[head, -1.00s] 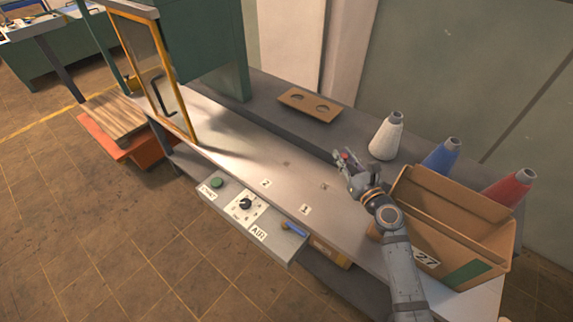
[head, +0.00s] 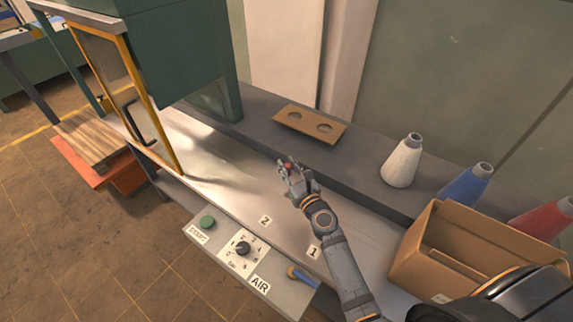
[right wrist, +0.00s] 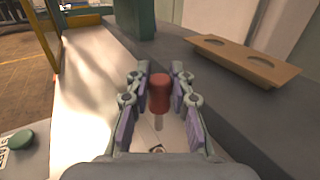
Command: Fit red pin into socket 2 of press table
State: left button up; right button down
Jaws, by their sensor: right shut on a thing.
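The red pin (right wrist: 159,94) stands upright between the fingers of my right gripper (right wrist: 160,103) in the right wrist view, with its grey shank pointing down. In the head view the right gripper (head: 296,180) is over the press table (head: 231,186), and the red pin head (head: 288,167) shows at its fingertips. The label 2 (head: 265,220) and label 1 (head: 313,252) are on the table's front part. Socket 2 itself is not clearly seen; the gripper and arm cover the area near it. My left gripper is not in view.
A brown plate with two holes (head: 309,125) lies on the back ledge. White (head: 402,161) and blue (head: 467,185) cones and a cardboard box (head: 440,247) are at the right. A control panel (head: 250,262) runs along the front. An open yellow-framed door (head: 155,120) stands at left.

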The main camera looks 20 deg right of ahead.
jog(key=shift+s+r, duration=0.1)
jog(key=shift+s, duration=0.05)
jog(key=shift+f+b, duration=0.55)
jog(key=shift+f, duration=0.1)
notch_tip(320, 180, down, 4)
jog(key=b, duration=0.3)
jog(key=shift+r+b, duration=0.15)
jog(key=shift+b, duration=0.15)
jog(key=shift+f+b, duration=0.45)
jog(key=shift+f, duration=0.05)
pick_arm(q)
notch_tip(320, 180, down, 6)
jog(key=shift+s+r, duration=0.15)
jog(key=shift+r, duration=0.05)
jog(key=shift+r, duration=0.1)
pick_arm(e)
jog(key=shift+f, duration=0.1)
